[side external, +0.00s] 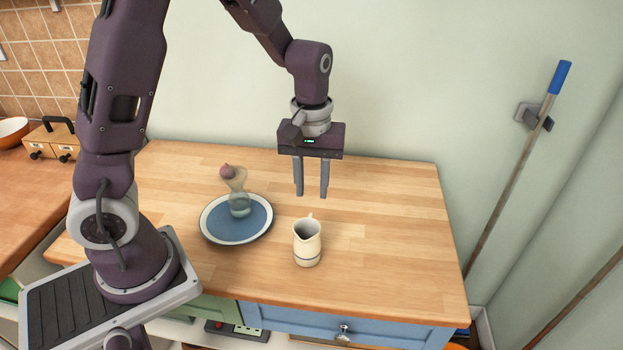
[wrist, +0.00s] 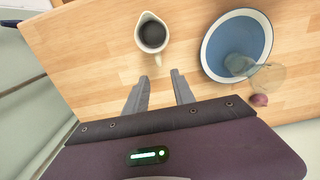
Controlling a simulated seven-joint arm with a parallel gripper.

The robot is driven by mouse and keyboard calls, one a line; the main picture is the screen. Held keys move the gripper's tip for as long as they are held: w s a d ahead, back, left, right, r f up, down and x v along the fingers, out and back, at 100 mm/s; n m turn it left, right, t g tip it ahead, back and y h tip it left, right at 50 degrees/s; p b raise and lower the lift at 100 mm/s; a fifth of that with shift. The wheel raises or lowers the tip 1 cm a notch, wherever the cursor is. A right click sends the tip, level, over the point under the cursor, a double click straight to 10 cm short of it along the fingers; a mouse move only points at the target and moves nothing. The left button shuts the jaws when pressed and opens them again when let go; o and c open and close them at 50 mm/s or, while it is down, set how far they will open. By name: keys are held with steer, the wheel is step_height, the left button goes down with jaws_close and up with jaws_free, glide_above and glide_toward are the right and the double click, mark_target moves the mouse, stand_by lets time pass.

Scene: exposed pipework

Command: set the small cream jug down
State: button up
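The small cream jug (side external: 307,243) stands upright on the wooden worktop, to the right of a blue plate. In the wrist view the jug (wrist: 152,34) is seen from above, with a dark inside and its handle towards my fingers. My gripper (side external: 311,194) is above the worktop, behind the jug and apart from it. Its two fingers point down with a clear gap between them. In the wrist view my gripper (wrist: 160,88) shows nothing between the fingertips.
A blue plate with a pale rim (side external: 209,233) holds a clear glass (side external: 240,204). A small dark red round item (side external: 227,171) shows by the glass's top. A mop or broom handle (side external: 512,165) leans at the wall. The worktop's right side is clear.

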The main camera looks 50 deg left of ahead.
steer(key=s+d+r+m+t+h, duration=0.1)
steer(key=s+d+r+m+t, duration=0.25)
steer(key=s+r, duration=0.65)
steer(key=s+r+m+t+y, duration=0.1)
steer(key=s+r+m+t, duration=0.1)
steer(key=s+r+m, duration=0.3)
steer(key=s, duration=0.3)
steer(key=shift+a+m, duration=0.1)
steer(key=shift+m, duration=0.15)
